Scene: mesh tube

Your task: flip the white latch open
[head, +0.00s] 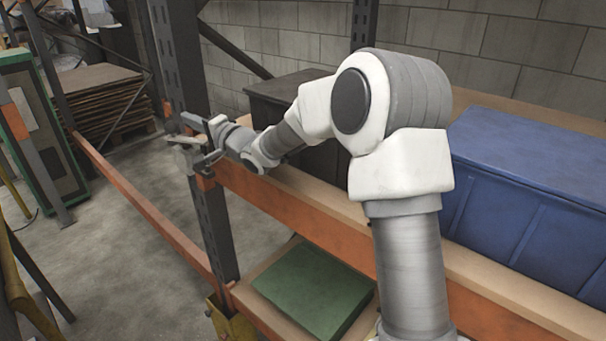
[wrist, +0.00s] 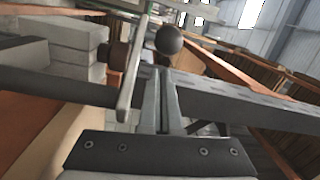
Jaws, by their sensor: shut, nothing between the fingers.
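The white latch shows in the wrist view as a pale, slanted bar (wrist: 132,75) just left of my fingertips, with a dark round knob (wrist: 168,40) beyond them. In the head view a small pale piece (head: 184,141), likely the latch, sits at the rack upright (head: 180,60). My gripper (head: 203,142) is at the end of the outstretched arm, close beside it. In the wrist view the fingers (wrist: 161,75) are together with nothing between them. The pale bar runs alongside the fingers; I cannot tell whether they touch. The latch's mounting is partly hidden.
Orange rack beams (head: 300,222) run below and beside the arm. A blue bin (head: 525,200) and a dark box (head: 270,98) stand on the shelf. A green box (head: 313,290) lies on the lower shelf. Open floor (head: 135,215) lies to the left.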

